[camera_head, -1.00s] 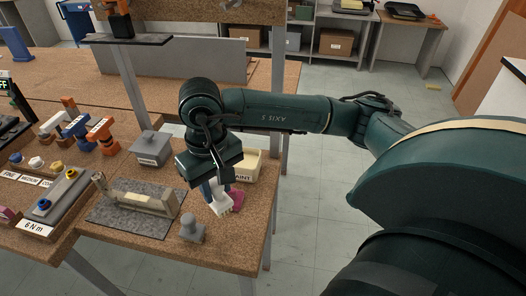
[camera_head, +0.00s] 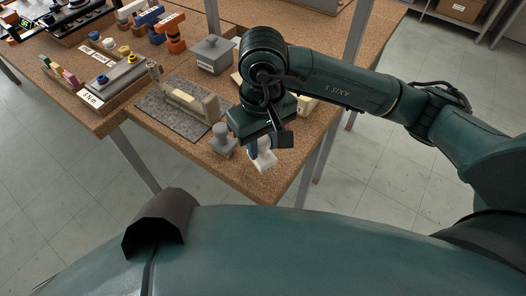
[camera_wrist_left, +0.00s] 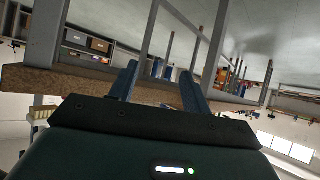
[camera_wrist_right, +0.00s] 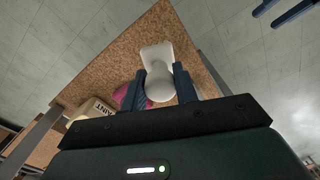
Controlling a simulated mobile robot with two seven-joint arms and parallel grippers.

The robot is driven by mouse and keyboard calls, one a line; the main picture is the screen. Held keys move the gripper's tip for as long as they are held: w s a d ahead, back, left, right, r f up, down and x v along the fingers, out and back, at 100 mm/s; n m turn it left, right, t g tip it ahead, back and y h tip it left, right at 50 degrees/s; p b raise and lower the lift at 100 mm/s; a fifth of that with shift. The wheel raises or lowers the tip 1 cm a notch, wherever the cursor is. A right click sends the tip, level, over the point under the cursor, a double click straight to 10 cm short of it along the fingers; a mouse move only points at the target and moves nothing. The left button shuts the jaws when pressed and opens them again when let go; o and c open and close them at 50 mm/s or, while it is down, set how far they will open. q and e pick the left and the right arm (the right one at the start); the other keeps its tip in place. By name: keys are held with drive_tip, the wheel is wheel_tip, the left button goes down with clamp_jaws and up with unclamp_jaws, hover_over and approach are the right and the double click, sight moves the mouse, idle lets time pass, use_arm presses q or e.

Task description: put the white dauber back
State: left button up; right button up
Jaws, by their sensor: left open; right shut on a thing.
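The white dauber (camera_head: 263,155) is at the front right corner of the cork-topped table. My right gripper (camera_head: 266,138) is shut on it from above. In the right wrist view the white dauber (camera_wrist_right: 158,82) sits between the two fingers (camera_wrist_right: 158,72), its round knob towards the camera and its flat block end away. I cannot tell whether its lower end touches the table. A grey dauber-shaped piece (camera_head: 223,141) stands just left of it. A pink piece (camera_wrist_right: 121,96) is partly hidden behind the fingers. My left gripper (camera_wrist_left: 161,82) is open and empty in the left wrist view.
A cream box marked PAINT (camera_wrist_right: 92,114) is beside the pink piece. A grey mat (camera_head: 178,108) with a beige fixture lies left of the grey piece. A grey lidded box (camera_head: 212,54) stands behind. The table's front edge (camera_head: 262,196) is close to the dauber.

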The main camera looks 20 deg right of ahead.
sight(263, 155)
wheel_tip(263, 155, down, 4)
drive_tip(key=shift+r, duration=0.25)
drive_tip(key=shift+f, duration=0.45)
drive_tip(key=o, duration=0.6)
drive_tip(key=shift+r, duration=0.1)
use_arm(q)
drive_tip(key=shift+w+r, duration=0.1)
drive_tip(key=shift+r, duration=0.05)
use_arm(e)
drive_tip(key=o, duration=0.3)
drive_tip(key=shift+o, duration=0.2)
